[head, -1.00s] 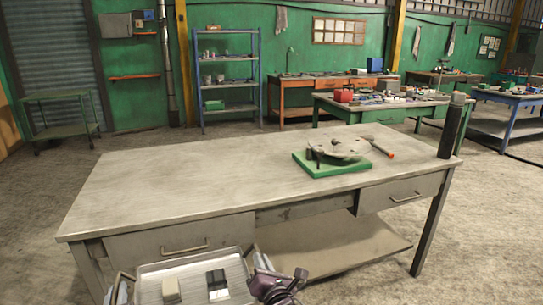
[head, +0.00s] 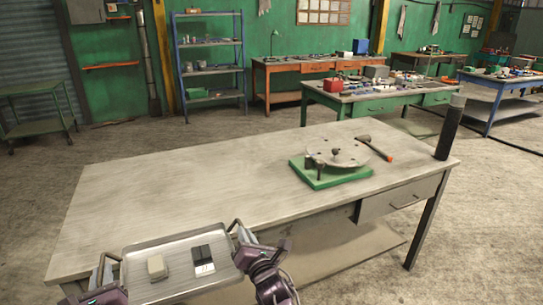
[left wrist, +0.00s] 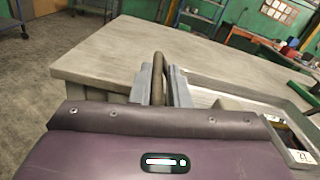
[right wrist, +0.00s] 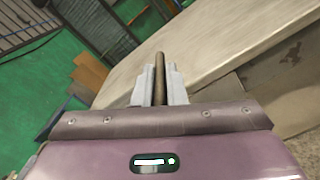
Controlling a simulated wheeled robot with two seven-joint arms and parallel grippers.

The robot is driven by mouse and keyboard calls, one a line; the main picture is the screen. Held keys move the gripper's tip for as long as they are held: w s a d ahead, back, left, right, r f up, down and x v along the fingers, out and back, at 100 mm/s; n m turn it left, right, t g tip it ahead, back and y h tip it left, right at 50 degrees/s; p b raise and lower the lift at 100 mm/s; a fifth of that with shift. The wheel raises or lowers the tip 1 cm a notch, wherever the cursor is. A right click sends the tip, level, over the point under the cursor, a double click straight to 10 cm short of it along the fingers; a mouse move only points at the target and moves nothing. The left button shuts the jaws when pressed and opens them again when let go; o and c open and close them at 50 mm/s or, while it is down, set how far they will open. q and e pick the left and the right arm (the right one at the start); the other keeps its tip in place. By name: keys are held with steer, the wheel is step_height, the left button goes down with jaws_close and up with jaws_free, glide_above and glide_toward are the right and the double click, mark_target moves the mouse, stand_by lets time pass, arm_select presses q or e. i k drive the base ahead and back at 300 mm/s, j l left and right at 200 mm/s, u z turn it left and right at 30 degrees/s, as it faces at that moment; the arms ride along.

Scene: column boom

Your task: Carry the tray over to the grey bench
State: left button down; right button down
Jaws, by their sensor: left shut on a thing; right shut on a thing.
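The tray (head: 181,246) is a shallow metal tray with a beige block (head: 157,267) and a black-and-white item (head: 202,258) on it. In the head view it overlaps the front left edge of the grey bench (head: 190,185); I cannot tell whether it touches the bench. My left gripper (head: 107,266) is shut on the tray's left handle, a bar also seen in the left wrist view (left wrist: 158,78). My right gripper (head: 241,234) is shut on the right handle, seen in the right wrist view (right wrist: 159,78).
The bench's left and middle are clear. A blue shelf (head: 210,65) and other benches stand behind.

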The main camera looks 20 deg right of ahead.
mark_target(172, 206)
steer(key=i, duration=1.15)
